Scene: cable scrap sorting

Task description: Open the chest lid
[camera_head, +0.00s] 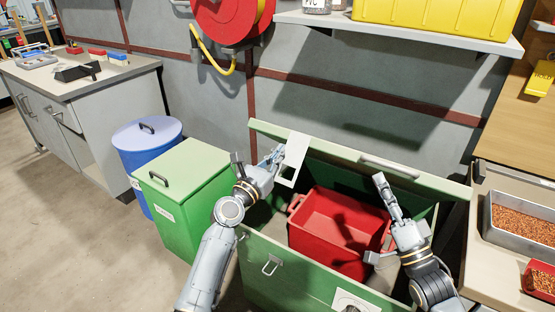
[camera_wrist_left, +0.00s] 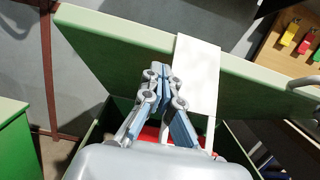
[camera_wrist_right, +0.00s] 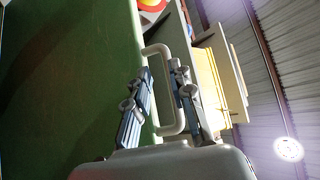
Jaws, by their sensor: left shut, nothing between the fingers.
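The green chest (camera_head: 288,272) stands in front of me with its lid (camera_head: 340,154) raised, its edge up near the wall. A pale handle (camera_head: 388,168) is on the lid's edge; it also shows in the right wrist view (camera_wrist_right: 180,118). A white hasp plate (camera_head: 294,150) hangs from the lid. My left gripper (camera_head: 276,157) is shut and empty, beside the plate at the lid's inner side; it also shows in the left wrist view (camera_wrist_left: 160,72).
A red crate (camera_head: 338,222) sits inside the chest. A green bin (camera_head: 185,205) and a blue drum (camera_head: 147,140) stand to the left. Trays of copper scrap (camera_head: 520,240) are on the right bench. A shelf (camera_head: 400,30) hangs above the lid.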

